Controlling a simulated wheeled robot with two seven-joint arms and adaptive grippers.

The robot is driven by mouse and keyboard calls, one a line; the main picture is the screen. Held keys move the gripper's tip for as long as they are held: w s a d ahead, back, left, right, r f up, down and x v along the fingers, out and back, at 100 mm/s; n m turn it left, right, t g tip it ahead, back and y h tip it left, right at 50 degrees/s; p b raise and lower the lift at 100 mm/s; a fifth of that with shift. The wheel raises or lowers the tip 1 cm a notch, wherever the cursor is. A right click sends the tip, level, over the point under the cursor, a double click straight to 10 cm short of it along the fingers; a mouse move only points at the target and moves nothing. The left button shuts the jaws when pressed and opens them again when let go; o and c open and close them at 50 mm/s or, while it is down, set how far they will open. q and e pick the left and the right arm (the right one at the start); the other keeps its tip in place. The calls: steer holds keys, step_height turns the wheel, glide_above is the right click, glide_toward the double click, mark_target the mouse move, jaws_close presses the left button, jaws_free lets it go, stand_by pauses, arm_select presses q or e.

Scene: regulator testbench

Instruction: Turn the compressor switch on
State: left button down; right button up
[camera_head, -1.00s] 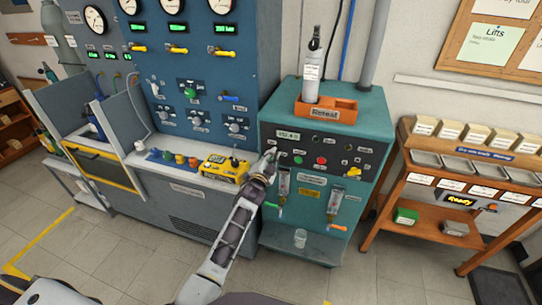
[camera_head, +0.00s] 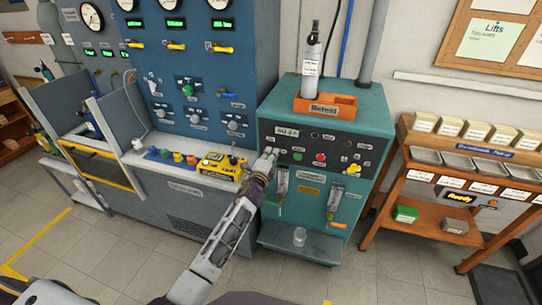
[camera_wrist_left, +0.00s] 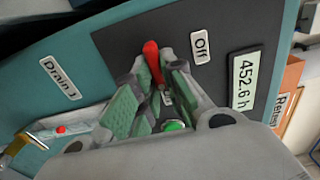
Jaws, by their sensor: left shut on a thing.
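The teal cabinet (camera_head: 385,103) has a dark control panel with a small hours display (camera_head: 287,132). The display reads 452.6 h in the left wrist view (camera_wrist_left: 245,80). A red switch lever (camera_wrist_left: 151,60) stands on this panel beside an "Off" label (camera_wrist_left: 201,47). My left gripper (camera_head: 271,154) is at the panel's left side, below the display. In the left wrist view its green-padded fingers (camera_wrist_left: 156,92) are on both sides of the lever, shut on it. The lever's base is partly hidden by the fingers. My right gripper is out of view.
A green button (camera_wrist_left: 173,125) is close to the fingers. A "Drain 1" label (camera_wrist_left: 60,78) is also near. A yellow box (camera_head: 222,166) sits on the bench left of the cabinet. An orange tray (camera_head: 330,107) holds a bottle on top. A wooden rack (camera_head: 410,165) stands right.

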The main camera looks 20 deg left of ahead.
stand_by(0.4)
arm_select(q)
steer(key=c, duration=1.5)
jaws_free()
steer(key=s, duration=1.2)
steer(key=shift+a, duration=0.2)
